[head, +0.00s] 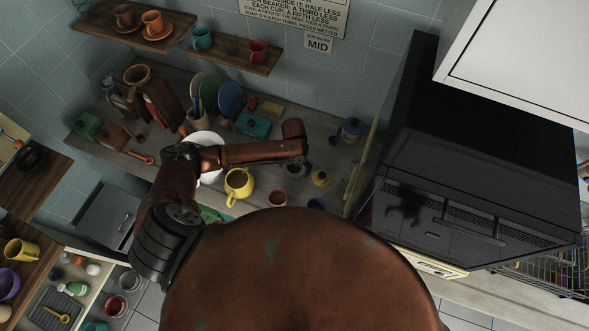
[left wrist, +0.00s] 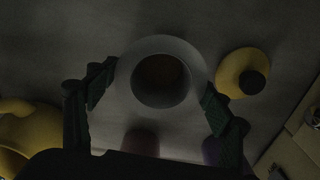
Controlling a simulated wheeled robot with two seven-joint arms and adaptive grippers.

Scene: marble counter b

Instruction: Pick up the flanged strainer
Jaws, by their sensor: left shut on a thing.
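The flanged strainer (left wrist: 160,80) shows in the left wrist view as a pale grey round rim with a dark round hollow. It sits between the two dark green fingers of my left gripper (left wrist: 159,92), one finger at each side of the rim. The gripper is shut on it. The strainer is close to the grey counter; I cannot tell whether it touches it. In the head view my left arm reaches right over the counter, and the hand is mostly hidden below its last link. My right gripper is not in view.
A yellow lidded pot (head: 320,178) is just right of the hand. A yellow mug (head: 239,184) stands to its left. A reddish cup (head: 277,198) and a small dark blue cup (head: 316,204) stand nearer. A teal box (head: 253,125) and plates (head: 231,99) are behind.

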